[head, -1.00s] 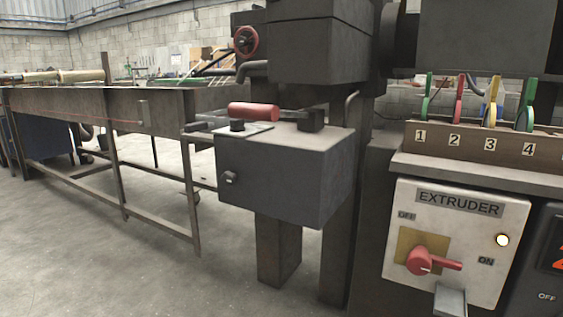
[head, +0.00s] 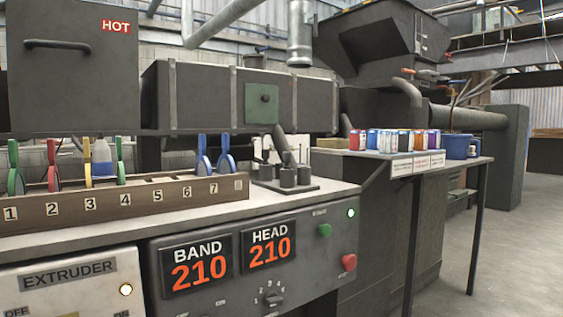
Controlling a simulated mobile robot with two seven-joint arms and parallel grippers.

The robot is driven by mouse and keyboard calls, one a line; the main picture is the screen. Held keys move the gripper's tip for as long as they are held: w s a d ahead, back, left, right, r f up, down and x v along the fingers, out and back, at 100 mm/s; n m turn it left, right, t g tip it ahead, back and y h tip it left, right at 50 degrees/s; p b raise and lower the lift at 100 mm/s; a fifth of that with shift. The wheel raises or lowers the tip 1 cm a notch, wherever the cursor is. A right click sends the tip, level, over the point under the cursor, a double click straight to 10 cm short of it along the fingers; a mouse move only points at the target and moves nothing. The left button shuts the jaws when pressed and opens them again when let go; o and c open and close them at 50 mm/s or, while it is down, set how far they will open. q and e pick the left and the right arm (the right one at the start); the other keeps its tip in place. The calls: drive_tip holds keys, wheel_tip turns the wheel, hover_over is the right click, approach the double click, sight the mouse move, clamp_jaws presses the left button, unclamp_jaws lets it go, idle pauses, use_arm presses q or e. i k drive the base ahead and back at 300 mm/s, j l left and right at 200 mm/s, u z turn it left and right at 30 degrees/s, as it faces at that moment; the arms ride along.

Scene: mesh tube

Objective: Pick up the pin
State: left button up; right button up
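Neither of my grippers is in view. I cannot tell for certain which thing is the pin. A small dark stand (head: 286,187) on the bench holds short dark cylinders, and a tilted grey rod (head: 283,146) rises from it. The rack is bare near 5.
The bench top (head: 330,190) has free room near the stand. Below it are an extruder panel (head: 70,280) and a BAND/HEAD 210 display panel (head: 227,258). A hot dark box (head: 70,75) overhangs the left. A table with several cans (head: 405,142) and a blue bin (head: 457,146) stands right.

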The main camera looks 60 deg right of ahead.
sight(265, 152)
drive_tip(key=z, duration=1.8)
drive_tip(key=l+u, duration=0.15)
drive_tip(key=u, duration=0.55)
drive_tip(key=l+u, duration=0.55)
drive_tip(key=l, duration=0.2)
drive_tip(key=l+u, duration=0.1)
drive_tip(key=l, duration=0.3)
drive_tip(key=k+l+u, duration=0.1)
drive_tip(key=l, duration=0.25)
